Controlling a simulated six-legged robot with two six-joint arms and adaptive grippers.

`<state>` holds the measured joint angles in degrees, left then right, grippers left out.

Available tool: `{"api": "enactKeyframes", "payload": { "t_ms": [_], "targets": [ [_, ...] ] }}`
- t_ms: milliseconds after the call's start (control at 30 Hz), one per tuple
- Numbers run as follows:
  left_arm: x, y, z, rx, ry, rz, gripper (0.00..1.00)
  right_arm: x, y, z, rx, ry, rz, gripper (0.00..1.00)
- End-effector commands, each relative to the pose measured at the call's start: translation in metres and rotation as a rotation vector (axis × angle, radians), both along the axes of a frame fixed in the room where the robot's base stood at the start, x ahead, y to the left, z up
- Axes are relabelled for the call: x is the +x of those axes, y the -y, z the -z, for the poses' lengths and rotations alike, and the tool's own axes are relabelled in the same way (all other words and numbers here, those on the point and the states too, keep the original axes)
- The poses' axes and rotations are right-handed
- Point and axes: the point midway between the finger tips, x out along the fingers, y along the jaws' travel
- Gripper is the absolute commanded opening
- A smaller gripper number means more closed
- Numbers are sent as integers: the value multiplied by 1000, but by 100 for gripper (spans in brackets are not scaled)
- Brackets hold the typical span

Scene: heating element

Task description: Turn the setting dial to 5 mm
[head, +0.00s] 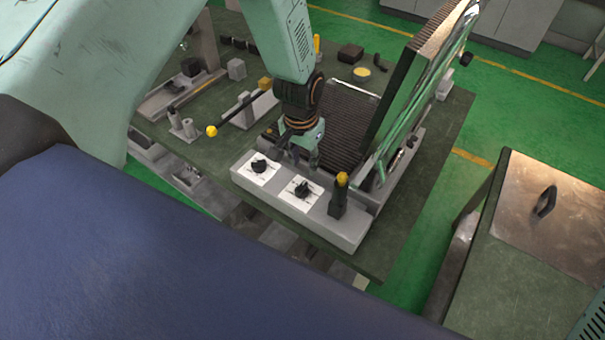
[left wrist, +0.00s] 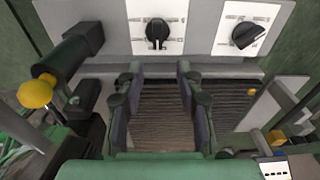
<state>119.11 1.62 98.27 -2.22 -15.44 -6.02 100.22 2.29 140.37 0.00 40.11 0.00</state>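Two black dials on white plates sit on the grey front block of the machine. In the head view one dial (head: 259,166) is at the left and the other dial (head: 301,189) at the right; I cannot tell which is the setting dial. In the left wrist view the right-hand dial of the head view shows at top centre (left wrist: 157,33), its knob upright; the other (left wrist: 247,35) is tilted at top right. My left gripper (head: 303,155) hangs just behind the dials. Its fingers (left wrist: 161,68) are apart, empty, and short of the dials. The right gripper is not shown.
A black lever with a yellow knob (head: 341,180) stands right of the dials. A ribbed plate (head: 345,120) lies behind my gripper, and a tall tilted panel (head: 410,90) rises at the right. Another yellow-tipped bar (head: 238,109) lies left. The table (head: 210,150) holds several small parts.

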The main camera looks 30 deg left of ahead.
Motion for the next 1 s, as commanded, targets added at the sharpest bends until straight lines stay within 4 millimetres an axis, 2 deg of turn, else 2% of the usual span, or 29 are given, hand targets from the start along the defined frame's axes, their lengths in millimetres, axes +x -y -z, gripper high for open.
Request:
{"api": "enactKeyframes", "payload": {
  "t_ms": [267, 700, 1000],
  "targets": [
    [-21, 3, 2, 2, -97, 19, 36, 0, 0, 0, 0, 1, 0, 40],
    [-20, 6, 62, 2, -97, 21, 36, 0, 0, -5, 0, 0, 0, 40],
    [-17, 5, 77, 2, -94, 22, 36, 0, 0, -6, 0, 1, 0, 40]
  ]
}}
